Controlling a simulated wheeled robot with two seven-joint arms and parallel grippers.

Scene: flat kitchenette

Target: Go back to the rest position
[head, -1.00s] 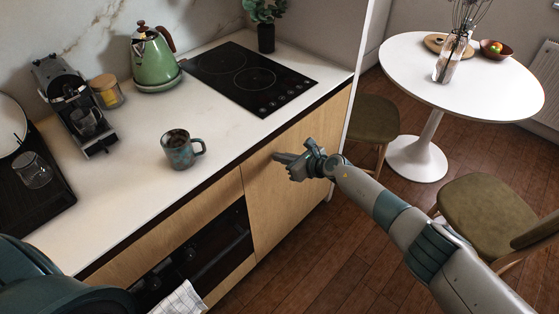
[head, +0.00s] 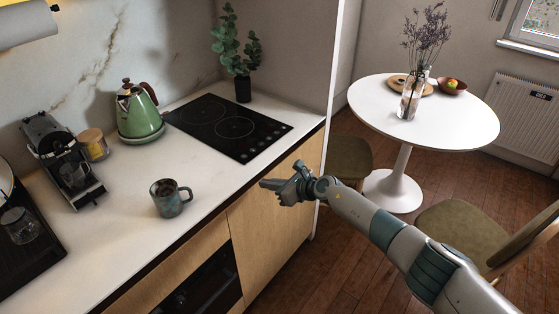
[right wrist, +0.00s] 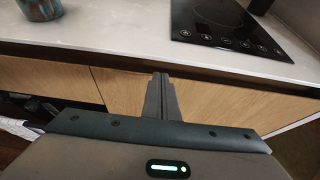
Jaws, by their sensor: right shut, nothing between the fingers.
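My right gripper (head: 268,184) is shut and empty, in front of the wooden cabinet front just below the counter edge. In the right wrist view its fingers (right wrist: 160,77) are together and point toward the counter edge, with nothing between them. The right arm reaches in from the lower right of the head view. My left gripper is not in view.
A speckled mug (head: 169,198) stands on the counter (head: 120,235) near its front edge. Behind are a green kettle (head: 138,113), a coffee machine (head: 62,158) and a black cooktop (head: 228,126). A round white table (head: 450,120) and chairs (head: 455,235) stand right.

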